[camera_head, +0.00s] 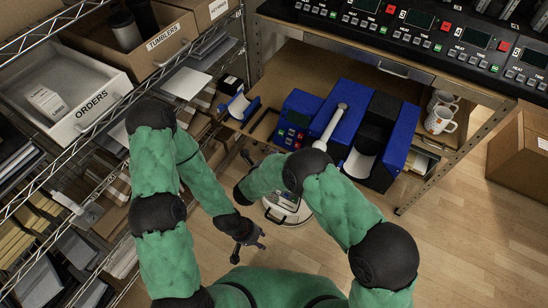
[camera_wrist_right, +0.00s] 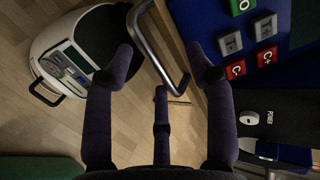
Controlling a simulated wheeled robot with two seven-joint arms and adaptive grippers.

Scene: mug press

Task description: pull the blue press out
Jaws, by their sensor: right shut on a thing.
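The blue press (camera_head: 300,115) stands on a wooden board below the control-panel counter. Its front panel with buttons (camera_wrist_right: 240,40) shows at the upper right of the right wrist view. A bent metal handle (camera_wrist_right: 160,45) lies between the fingers of my right gripper (camera_wrist_right: 160,58), which is shut on it beside the press panel. In the head view the right hand is partly hidden by its own arm. My left gripper (camera_head: 248,238) hangs over the floor, apart from the press, with its fingers spread and empty.
A white and black rounded appliance (camera_wrist_right: 75,55) stands on the floor below my right gripper. A wire shelf rack with an orders tray (camera_head: 110,85) is on the left. White mugs (camera_head: 440,118) stand right of the press. A cardboard box (camera_head: 520,150) sits at far right.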

